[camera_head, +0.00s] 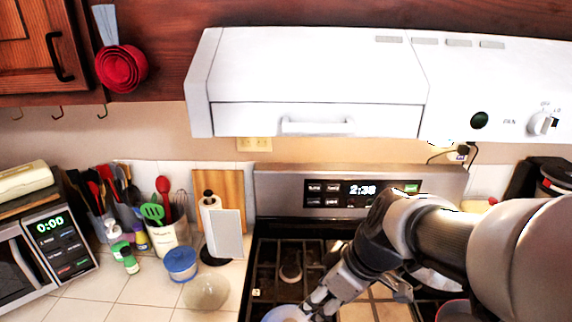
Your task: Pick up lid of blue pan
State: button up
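A round, pale-blue rimmed thing (284,314), which looks like the blue pan or its lid, is at the bottom edge on the stove's front left. It is cut off by the frame, so I cannot tell pan from lid. My gripper (316,304) reaches down from the right, with its fingertips close beside or over that thing's right side. Whether the fingers touch it or hold anything is not clear. A clear, domed round thing (206,291), perhaps a glass lid or bowl, lies on the counter left of the stove.
The stove (262,268) has dark grates and a back panel with a clock. A white range hood (315,75) hangs above. On the left counter are a blue-and-white container (181,264), a paper towel holder (224,232), utensil crocks (168,236) and a microwave (50,250). A reddish pan (455,311) shows at lower right.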

jog(key=b, duration=0.3)
send_near(292, 321)
notch_tip(292, 321, down, 2)
jog(key=s, duration=0.1)
jog(key=x, duration=0.2)
jog(key=b+x, duration=0.1)
jog(key=x, duration=0.1)
jog(key=a+b+x, duration=0.1)
jog(key=x, duration=0.2)
jog(key=shift+w+r, duration=0.25)
jog(key=shift+w, duration=0.1)
jog(key=shift+r, duration=0.1)
jog(key=shift+c, duration=0.3)
grip_shut()
